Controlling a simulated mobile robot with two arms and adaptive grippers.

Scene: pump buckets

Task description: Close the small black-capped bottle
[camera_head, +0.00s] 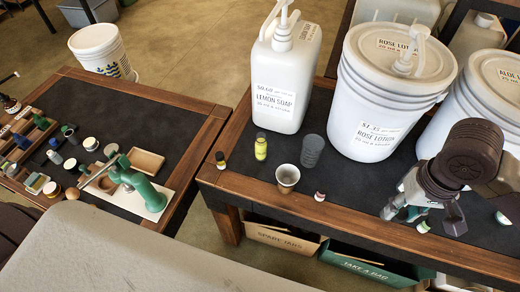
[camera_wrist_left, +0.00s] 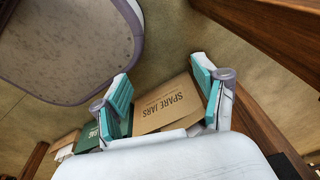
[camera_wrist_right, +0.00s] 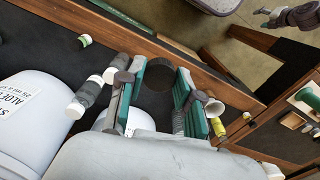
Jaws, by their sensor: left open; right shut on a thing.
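A small bottle with a black top (camera_head: 220,160) stands upright near the left end of the right-hand table. My right gripper (camera_head: 412,212) is low over that table, in front of the big buckets and well to the right of this bottle. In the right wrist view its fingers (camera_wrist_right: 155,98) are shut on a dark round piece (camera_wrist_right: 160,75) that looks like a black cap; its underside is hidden. My left gripper (camera_wrist_left: 165,95) is open and empty in the left wrist view, and I do not see it in the head view.
A yellow bottle (camera_head: 260,147), a grey cup (camera_head: 312,150), a pale cup (camera_head: 287,177) and a small red-white item (camera_head: 320,196) stand on the table. Behind are a lemon soap jug (camera_head: 280,90) and a rose lotion bucket (camera_head: 385,100). A spare jars box (camera_wrist_left: 168,105) sits below.

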